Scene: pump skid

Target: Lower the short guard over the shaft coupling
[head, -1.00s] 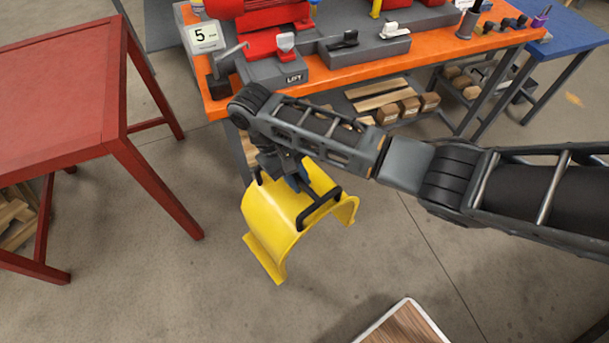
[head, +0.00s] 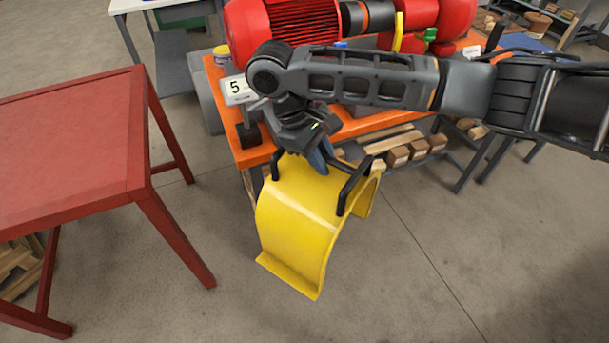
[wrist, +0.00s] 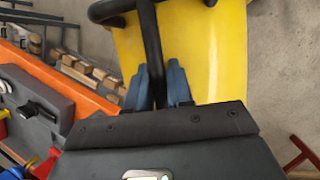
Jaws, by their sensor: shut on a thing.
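The short guard (head: 303,222) is a yellow arched shell with black bar handles on top. It hangs in the air in front of the orange bench, above the floor. My gripper (head: 318,160) is above it, shut on a black handle bar. In the wrist view the blue fingertips of my gripper (wrist: 158,88) stand on both sides of the bar, with the yellow guard (wrist: 200,45) beyond. A black and orange shaft part (head: 366,17) shows between red machine bodies on the bench; my arm hides part of this area.
The orange bench (head: 256,155) carries a red finned motor (head: 285,28), a sign marked 5 (head: 238,88) and a yellow upright piece (head: 397,32). A red table (head: 75,150) stands at left. Wooden blocks (head: 400,155) lie on the shelf under the bench. The floor in front is clear.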

